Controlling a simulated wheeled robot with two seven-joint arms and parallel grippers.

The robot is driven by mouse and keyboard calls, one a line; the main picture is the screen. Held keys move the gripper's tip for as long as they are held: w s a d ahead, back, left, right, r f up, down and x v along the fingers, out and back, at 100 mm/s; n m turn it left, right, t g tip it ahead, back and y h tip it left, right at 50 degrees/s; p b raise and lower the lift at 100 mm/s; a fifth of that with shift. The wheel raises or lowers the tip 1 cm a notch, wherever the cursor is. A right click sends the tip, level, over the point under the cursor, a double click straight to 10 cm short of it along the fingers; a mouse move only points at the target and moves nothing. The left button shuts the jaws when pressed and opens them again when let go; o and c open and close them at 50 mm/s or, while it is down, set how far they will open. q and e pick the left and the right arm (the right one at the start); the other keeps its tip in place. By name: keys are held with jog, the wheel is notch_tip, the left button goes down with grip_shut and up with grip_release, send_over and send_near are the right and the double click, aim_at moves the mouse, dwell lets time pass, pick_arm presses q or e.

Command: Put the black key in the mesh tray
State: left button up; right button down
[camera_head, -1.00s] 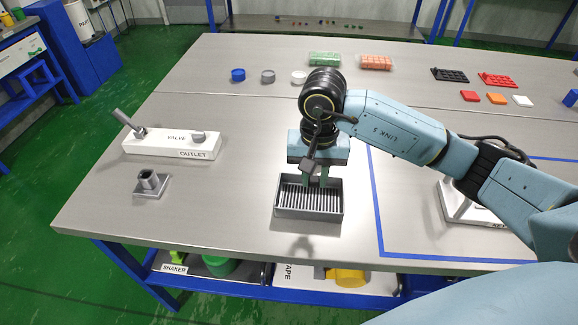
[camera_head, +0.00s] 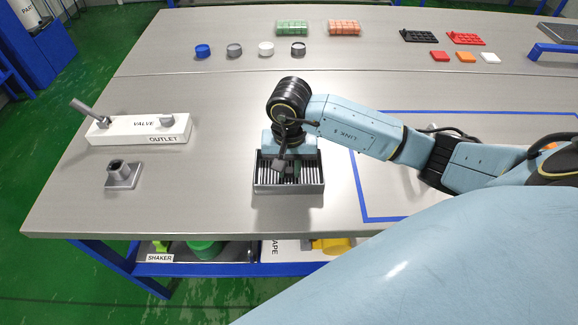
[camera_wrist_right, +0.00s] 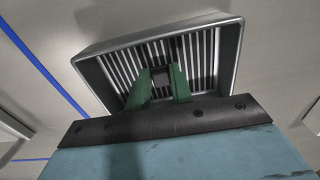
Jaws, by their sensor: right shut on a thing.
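The mesh tray (camera_head: 288,188) is a grey rectangular tray with a slatted floor near the front of the table; in the right wrist view (camera_wrist_right: 155,39) it fills the middle. My right gripper (camera_head: 291,173) is over the tray, its green fingers pointing down into it. In the right wrist view the fingers (camera_wrist_right: 163,82) are shut on a small dark piece, the black key (camera_wrist_right: 160,76), above or against the slats; I cannot tell whether it touches them. The wrist hides much of the tray's back in the head view. My left gripper is not in view.
Several round caps (camera_head: 234,50) and coloured racks lie at the back. Blue tape (camera_head: 362,190) marks an area right of the tray. Table around the tray is clear.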

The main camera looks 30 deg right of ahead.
aim_at(289, 172)
jog(key=shift+f, duration=0.1)
jog(key=c, duration=1.2)
grip_release()
jog(key=shift+c, duration=0.2)
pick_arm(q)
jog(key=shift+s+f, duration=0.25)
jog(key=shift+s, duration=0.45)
pick_arm(e)
jog(key=shift+r, duration=0.25)
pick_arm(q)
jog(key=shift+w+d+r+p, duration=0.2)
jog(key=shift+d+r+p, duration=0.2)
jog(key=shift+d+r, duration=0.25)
pick_arm(e)
notch_tip(289, 172, up, 12)
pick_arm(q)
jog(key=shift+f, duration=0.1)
